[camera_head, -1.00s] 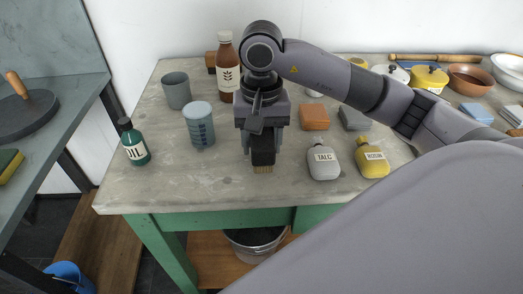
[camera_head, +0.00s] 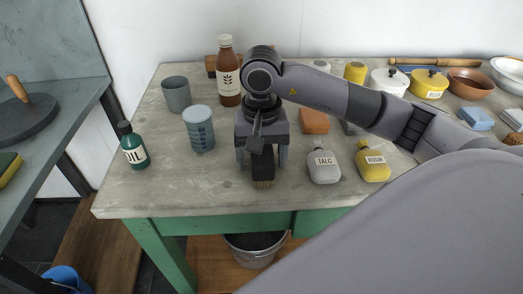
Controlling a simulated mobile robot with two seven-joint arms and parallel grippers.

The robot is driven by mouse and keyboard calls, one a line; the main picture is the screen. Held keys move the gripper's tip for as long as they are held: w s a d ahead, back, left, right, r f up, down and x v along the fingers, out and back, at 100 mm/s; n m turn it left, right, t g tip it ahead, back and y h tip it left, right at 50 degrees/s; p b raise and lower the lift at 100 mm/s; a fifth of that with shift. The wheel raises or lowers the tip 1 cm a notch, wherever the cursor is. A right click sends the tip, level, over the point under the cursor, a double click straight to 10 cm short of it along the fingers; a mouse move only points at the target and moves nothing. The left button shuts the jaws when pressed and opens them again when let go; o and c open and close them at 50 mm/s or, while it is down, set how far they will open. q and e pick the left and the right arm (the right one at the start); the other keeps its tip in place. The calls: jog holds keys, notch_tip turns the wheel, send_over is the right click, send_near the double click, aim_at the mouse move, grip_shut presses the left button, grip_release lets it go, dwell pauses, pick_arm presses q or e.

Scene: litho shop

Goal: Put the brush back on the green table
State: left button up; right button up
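The brush (camera_head: 263,170) is a dark block with tan bristles at its front end. It appears to lie on the grey top of the green table (camera_head: 205,187), near the front edge. My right gripper (camera_head: 262,160) is directly above it, pointing down. Its fingers are spread on both sides of the brush, with visible gaps. The gripper body hides the back part of the brush. My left gripper is not in view.
A blue measuring cup (camera_head: 199,130) and green oil bottle (camera_head: 134,147) stand to the left. A brown bottle (camera_head: 228,85) is behind. Talc (camera_head: 323,165) and rosin (camera_head: 372,162) bottles stand to the right, with an orange block (camera_head: 314,121) behind them.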

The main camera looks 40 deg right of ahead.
jog(key=shift+r, duration=0.15)
notch_tip(320, 180, up, 12)
jog(key=shift+p, duration=0.7)
jog(key=shift+s, duration=0.1)
